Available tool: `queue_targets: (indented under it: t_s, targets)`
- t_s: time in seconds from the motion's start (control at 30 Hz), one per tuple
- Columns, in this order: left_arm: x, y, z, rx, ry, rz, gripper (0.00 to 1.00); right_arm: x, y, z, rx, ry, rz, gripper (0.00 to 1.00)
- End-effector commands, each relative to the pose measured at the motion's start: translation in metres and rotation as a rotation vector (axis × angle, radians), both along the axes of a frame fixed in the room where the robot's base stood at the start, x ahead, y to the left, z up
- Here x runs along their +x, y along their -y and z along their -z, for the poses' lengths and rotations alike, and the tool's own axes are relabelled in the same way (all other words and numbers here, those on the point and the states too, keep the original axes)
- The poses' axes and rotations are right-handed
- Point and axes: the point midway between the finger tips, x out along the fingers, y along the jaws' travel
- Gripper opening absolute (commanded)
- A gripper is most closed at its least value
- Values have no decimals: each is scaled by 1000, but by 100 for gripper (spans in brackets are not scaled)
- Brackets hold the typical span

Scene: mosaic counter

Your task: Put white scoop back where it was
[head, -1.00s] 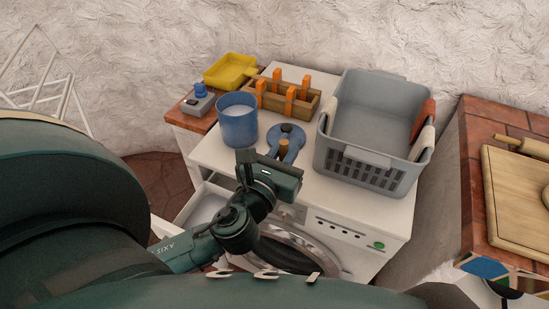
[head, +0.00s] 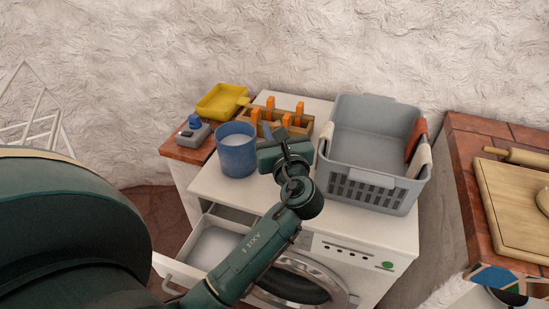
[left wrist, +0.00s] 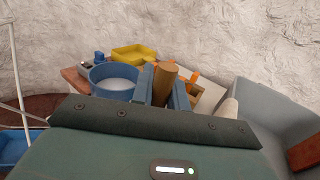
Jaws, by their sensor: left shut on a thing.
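My left gripper (head: 273,134) is over the back part of the washing machine top, just right of the blue tub and in front of the wooden rack. In the left wrist view its two blue fingers (left wrist: 163,74) are shut on a brown, round wooden handle (left wrist: 165,82) that stands up between them. The lower part of the held thing is hidden by the gripper body, and I see no white scoop bowl. The blue tub (head: 237,155) has white contents and also shows in the left wrist view (left wrist: 108,91). My right gripper is not in view.
A wooden rack with orange posts (head: 243,122), a yellow tray (head: 221,101) and a small grey-blue device (head: 193,132) stand behind. A grey basket (head: 366,190) is close on the right. A drawer (head: 180,268) is open in front. The machine's top (head: 217,187) is bare at front left.

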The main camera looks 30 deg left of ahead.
Motion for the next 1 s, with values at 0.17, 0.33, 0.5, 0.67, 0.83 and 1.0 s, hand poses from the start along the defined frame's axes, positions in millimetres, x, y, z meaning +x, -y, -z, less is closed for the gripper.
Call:
queue_targets:
  t_s: [0.17,0.33,0.5,0.67,0.83,1.0]
  targets:
    - [0,0,18,1,0,2,0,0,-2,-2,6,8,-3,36]
    - [0,0,43,2,-1,2,0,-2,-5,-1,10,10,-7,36]
    - [0,0,51,1,3,2,0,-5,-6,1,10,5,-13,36]
    - [0,0,50,0,4,2,0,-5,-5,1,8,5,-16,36]
    - [0,0,54,0,1,2,17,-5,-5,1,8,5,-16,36]
    - [0,0,54,0,1,2,31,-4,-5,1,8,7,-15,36]
